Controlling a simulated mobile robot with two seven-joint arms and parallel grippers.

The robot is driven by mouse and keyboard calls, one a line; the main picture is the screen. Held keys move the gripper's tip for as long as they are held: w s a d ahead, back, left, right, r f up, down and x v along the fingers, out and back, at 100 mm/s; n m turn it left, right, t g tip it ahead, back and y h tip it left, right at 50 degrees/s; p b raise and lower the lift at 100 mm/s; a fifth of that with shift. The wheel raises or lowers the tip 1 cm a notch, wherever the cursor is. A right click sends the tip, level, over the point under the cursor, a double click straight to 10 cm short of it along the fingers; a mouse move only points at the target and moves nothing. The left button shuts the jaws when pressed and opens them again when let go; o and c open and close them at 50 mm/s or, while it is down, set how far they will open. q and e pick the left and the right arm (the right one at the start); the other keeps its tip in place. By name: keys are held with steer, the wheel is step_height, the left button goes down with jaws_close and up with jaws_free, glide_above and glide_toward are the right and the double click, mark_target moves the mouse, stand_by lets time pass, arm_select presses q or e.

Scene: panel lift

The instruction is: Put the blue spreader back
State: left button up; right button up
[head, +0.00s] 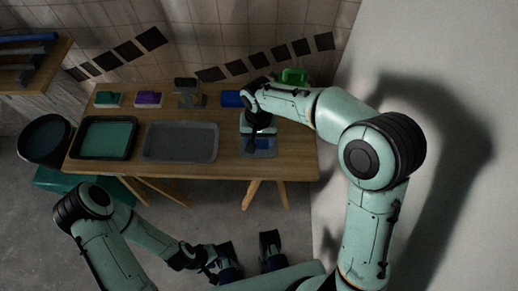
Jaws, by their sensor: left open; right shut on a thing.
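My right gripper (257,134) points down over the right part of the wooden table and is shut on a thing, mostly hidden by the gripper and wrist. It looks like the blue spreader, but I cannot make out its handle. A flat blue-grey piece (263,152) shows just below the gripper; I cannot tell whether they touch. A blue item (231,99) lies in the back row, left of my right wrist and partly hidden. My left gripper (222,264) is open and empty, low in front of the table.
The wooden table (228,172) carries a teal-filled black tray (106,138) and a grey tray (180,142). Behind them stand a green spreader (108,99), a purple spreader (148,99) and a grey item (187,94). A bright green item (294,76) is back right. A pale panel (440,70) rises at right.

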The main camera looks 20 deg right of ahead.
mark_target(259, 149)
step_height(259, 149, down, 6)
steer(key=shift+f+b, duration=0.15)
steer(key=shift+b, duration=0.25)
steer(key=o, duration=1.1)
step_height(259, 149, up, 12)
steer(key=shift+r+p, duration=0.1)
steer(key=shift+p, duration=0.85)
